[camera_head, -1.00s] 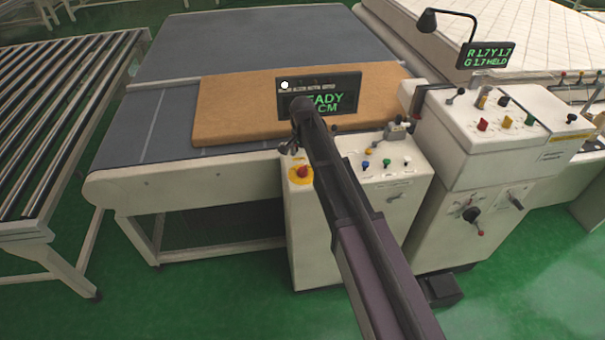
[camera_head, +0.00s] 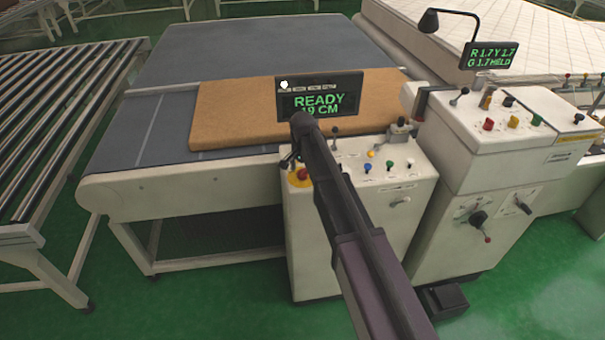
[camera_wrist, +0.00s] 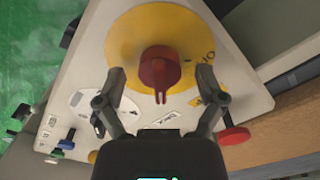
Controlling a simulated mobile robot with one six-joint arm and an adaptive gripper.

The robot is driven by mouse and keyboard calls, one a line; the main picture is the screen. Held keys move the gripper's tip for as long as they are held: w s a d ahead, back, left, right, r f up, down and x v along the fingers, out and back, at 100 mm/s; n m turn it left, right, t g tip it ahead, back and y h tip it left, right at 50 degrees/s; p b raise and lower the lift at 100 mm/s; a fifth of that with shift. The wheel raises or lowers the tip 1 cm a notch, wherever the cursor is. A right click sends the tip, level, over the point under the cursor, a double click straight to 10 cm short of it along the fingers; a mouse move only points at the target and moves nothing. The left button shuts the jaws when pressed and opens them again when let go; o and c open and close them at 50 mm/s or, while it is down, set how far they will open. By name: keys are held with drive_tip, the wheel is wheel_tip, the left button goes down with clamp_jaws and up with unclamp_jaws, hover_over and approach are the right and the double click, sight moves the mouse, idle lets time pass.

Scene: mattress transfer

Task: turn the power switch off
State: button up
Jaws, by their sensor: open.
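The power switch appears to be the red knob (camera_wrist: 159,70) on a round yellow plate (camera_wrist: 125,40), seen in the wrist view. In the head view the knob (camera_head: 302,174) shows at the left front corner of the white control box (camera_head: 310,245), partly behind my arm. My gripper (camera_wrist: 161,76) is open and empty, with one finger on each side of the knob. Gaps show between the fingers and the knob in the wrist picture; the height gap cannot be told. In the head view my gripper (camera_head: 290,160) is small and dark above the box corner.
A display (camera_head: 318,95) reading READY stands behind the box. Coloured buttons (camera_head: 367,168) and a black lever (camera_head: 335,132) are on the box top. A red disc (camera_wrist: 233,135) is close to the right finger. A brown slab (camera_head: 235,115) lies on the conveyor (camera_head: 125,130).

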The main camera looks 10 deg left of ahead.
drive_tip(key=c, duration=1.2)
drive_tip(key=shift+o, duration=0.2)
drive_tip(key=shift+n, duration=0.5)
drive_tip(key=n, duration=0.2)
drive_tip(key=shift+n, duration=0.4)
drive_tip(key=n, duration=0.4)
drive_tip(key=shift+n, duration=0.3)
drive_tip(key=n, duration=0.9)
drive_tip(key=shift+n, duration=0.3)
